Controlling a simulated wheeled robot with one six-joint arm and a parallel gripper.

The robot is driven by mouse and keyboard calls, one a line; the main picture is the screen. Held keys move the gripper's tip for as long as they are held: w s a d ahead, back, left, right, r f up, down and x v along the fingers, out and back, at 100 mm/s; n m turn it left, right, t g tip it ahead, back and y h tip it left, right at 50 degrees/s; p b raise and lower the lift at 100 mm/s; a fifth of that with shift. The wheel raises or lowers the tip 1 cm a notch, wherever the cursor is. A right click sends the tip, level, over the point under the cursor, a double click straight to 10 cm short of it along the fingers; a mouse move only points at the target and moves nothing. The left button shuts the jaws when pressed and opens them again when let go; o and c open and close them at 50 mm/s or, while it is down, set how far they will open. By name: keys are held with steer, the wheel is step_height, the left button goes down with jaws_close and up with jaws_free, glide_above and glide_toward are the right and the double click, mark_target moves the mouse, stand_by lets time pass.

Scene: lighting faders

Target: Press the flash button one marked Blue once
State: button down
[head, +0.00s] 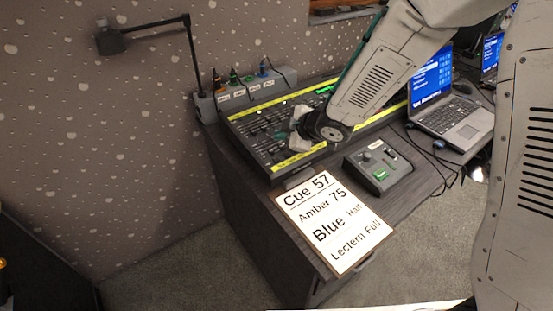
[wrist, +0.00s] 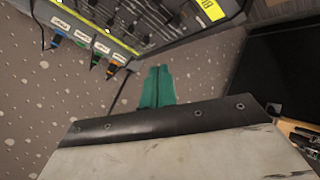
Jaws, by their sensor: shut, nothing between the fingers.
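The lighting console (head: 262,135) is a dark desk with rows of faders and yellow label strips, on the table in the head view. My gripper (head: 299,130) is over its front half, and my arm hides part of the console behind it. In the wrist view the console (wrist: 150,30) runs along the top, with a yellow label (wrist: 211,9) cut off by the edge; its letters seem to start with "Bl". My teal fingers (wrist: 157,80) are together and empty, pointing toward the console. I cannot pick out the Blue flash button in either view.
A sign (head: 333,222) with cue text lies at the table's front. A small grey box (head: 380,166) with a green label and a laptop (head: 452,100) are right of the console. A power strip with coloured plugs (head: 252,90) and a lamp (head: 190,65) stand behind left.

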steer(key=shift+w+a+f, duration=0.1)
steer(key=shift+w+f, duration=0.05)
steer(key=shift+f, duration=1.55)
steer(key=shift+w+a+f, duration=0.1)
steer(key=shift+f, duration=1.6)
steer(key=shift+f, duration=0.4)
steer(key=shift+f, duration=0.3)
steer(key=shift+r, duration=0.75)
steer(key=shift+s+d+r, duration=0.1)
steer(key=shift+r, duration=1.15)
steer(key=shift+s+d+r, duration=0.1)
steer(key=shift+r, duration=1.15)
